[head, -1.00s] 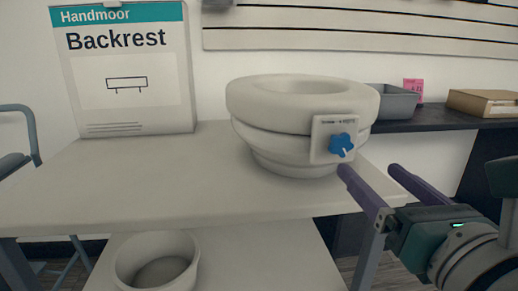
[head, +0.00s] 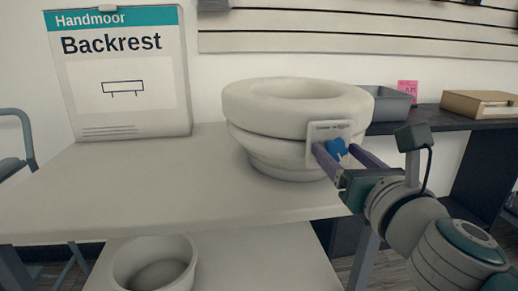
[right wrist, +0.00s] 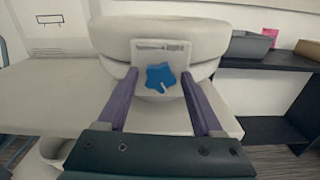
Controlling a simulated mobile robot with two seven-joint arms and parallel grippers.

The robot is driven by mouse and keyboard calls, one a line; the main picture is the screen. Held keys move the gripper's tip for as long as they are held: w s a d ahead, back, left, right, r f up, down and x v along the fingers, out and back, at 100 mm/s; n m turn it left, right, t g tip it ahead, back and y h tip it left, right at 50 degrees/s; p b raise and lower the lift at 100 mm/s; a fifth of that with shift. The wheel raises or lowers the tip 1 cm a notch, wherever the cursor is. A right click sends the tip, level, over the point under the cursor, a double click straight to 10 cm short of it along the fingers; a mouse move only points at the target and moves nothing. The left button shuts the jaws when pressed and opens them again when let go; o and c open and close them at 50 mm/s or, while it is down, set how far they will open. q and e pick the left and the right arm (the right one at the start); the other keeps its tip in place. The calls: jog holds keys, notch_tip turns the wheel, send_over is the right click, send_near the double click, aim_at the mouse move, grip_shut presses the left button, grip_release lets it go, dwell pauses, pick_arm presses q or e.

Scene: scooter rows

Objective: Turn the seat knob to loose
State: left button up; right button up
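The seat knob (head: 336,149) is blue and star-shaped, on a pale plate (head: 330,130) fixed to the front of a white ring-shaped raised seat (head: 255,105). The print on the plate is too small to read. My right gripper (head: 337,153) is open, with one purple finger on each side of the knob. In the right wrist view the knob (right wrist: 161,77) sits between the spread fingertips (right wrist: 160,80), with a gap on both sides. A pale mark shows on its lower part. My left gripper is not in view.
The seat stands on a white table (head: 130,190). A Backrest sign (head: 118,75) stands at the back left. A white bucket (head: 153,265) is on the lower shelf. A dark shelf at right holds a grey bin (head: 392,103) and a cardboard box (head: 480,103).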

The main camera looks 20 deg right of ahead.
grip_shut()
dwell(0.3)
jog(key=shift+n, duration=0.3)
jog(key=n+p, duration=0.1)
jog(key=n, duration=0.3)
jog(key=shift+n, duration=0.4)
jog(key=n+p, duration=0.1)
jog(key=n, duration=0.4)
jog(key=n+p, duration=0.2)
jog(key=n, duration=0.4)
jog(key=shift+n, duration=0.3)
jog(key=n+p, duration=0.2)
jog(key=n, duration=0.2)
jog(key=shift+n, duration=0.3)
